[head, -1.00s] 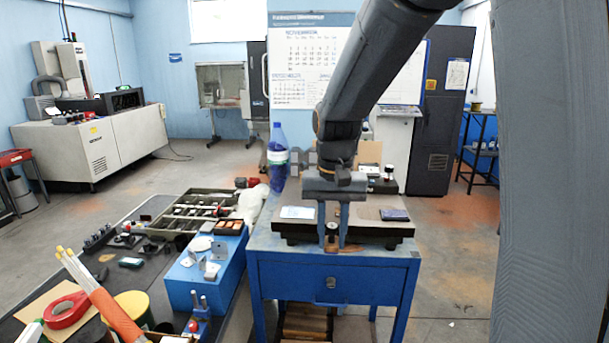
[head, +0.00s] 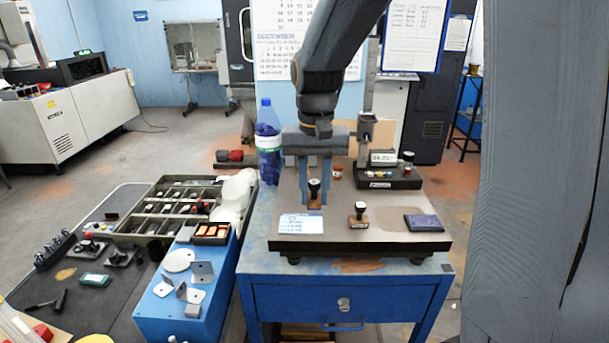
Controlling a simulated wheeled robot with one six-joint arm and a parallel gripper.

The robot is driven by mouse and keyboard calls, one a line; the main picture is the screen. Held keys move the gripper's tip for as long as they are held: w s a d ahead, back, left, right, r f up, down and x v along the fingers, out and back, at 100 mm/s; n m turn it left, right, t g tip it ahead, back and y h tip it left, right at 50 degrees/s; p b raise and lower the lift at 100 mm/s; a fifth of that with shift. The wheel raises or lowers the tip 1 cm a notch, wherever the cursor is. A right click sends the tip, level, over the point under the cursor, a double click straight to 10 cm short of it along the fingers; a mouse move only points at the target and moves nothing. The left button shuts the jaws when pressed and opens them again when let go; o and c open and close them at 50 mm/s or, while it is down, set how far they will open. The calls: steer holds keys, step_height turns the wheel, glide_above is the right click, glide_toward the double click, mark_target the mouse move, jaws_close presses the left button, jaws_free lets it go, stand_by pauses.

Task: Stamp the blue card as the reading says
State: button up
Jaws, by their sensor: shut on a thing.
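My gripper (head: 315,201) is shut on a stamp (head: 314,185) with a dark round knob. The held stamp is upright at the back right of the pale blue card (head: 301,224); I cannot tell whether its base touches anything. The card lies flat at the front left of the dark plate (head: 390,236) on the blue table, with small print on it. A dark blue ink pad (head: 423,223) lies at the right. A measuring stand (head: 388,178) stands behind; its reading is too small to read.
A blue-filled bottle (head: 268,145) stands at the plate's back left. A small red item (head: 336,171) lies near the gripper. A blue box (head: 185,300) with metal brackets and a compartment tray (head: 165,210) are at the left. The plate between stamp and pad is clear.

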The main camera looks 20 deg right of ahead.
mark_target(313, 227)
steer(key=shift+w+f, duration=0.1)
steer(key=shift+w, duration=0.3)
step_height(313, 227, down, 6)
steer(key=b, duration=0.5)
steer(key=shift+b, duration=0.4)
steer(key=shift+s, duration=0.1)
steer(key=shift+f, duration=0.4)
stand_by(0.6)
steer(key=shift+s+f, duration=0.1)
steer(key=shift+f, duration=0.05)
stand_by(1.6)
steer(key=shift+r+p, duration=3.3)
steer(key=shift+r, duration=0.3)
